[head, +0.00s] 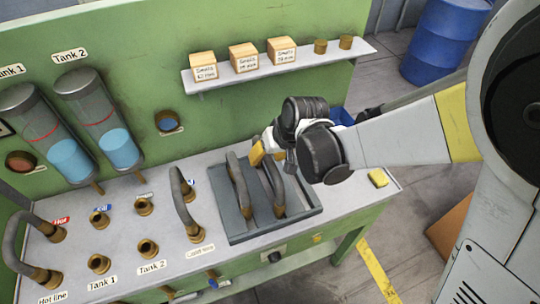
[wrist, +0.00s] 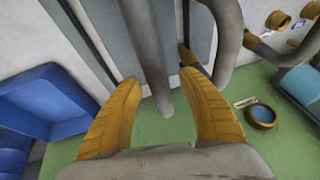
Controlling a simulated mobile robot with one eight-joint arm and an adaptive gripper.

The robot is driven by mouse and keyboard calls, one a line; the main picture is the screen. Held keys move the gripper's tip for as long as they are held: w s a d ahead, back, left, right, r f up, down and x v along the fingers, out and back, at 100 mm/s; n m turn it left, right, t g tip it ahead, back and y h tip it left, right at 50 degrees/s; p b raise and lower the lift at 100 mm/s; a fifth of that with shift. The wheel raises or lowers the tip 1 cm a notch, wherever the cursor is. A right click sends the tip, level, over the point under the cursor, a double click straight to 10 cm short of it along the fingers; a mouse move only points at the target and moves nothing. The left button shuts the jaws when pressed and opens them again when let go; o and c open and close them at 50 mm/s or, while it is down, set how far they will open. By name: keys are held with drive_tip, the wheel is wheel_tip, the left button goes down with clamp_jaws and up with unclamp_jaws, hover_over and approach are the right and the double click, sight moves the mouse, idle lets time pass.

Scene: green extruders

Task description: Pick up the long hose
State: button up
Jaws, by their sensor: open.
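Two grey curved hoses with brass ends lie in a grey tray (head: 296,211) on the bench, a left hose (head: 239,185) and a right hose (head: 270,185). Their lengths look close; I cannot tell which is longer. My gripper (head: 262,152) is open over the far end of the tray, by the right hose. In the wrist view the yellow fingers (wrist: 163,112) stand on either side of a grey hose (wrist: 148,50), with gaps visible. Another hose (wrist: 228,40) is just outside the right finger, which partly hides its brass end.
A hose (head: 182,195) is fixed on the bench left of the tray, another (head: 15,240) at far left. Open brass ports (head: 148,249) stand between them. A shelf (head: 300,60) with boxes hangs behind. A yellow sponge-like block (head: 378,178) lies right of the tray. A blue bin (wrist: 50,95) is near.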

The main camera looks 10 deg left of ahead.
drive_tip(key=shift+f+b, duration=0.3)
drive_tip(key=shift+b, duration=0.05)
idle(0.3)
clamp_jaws()
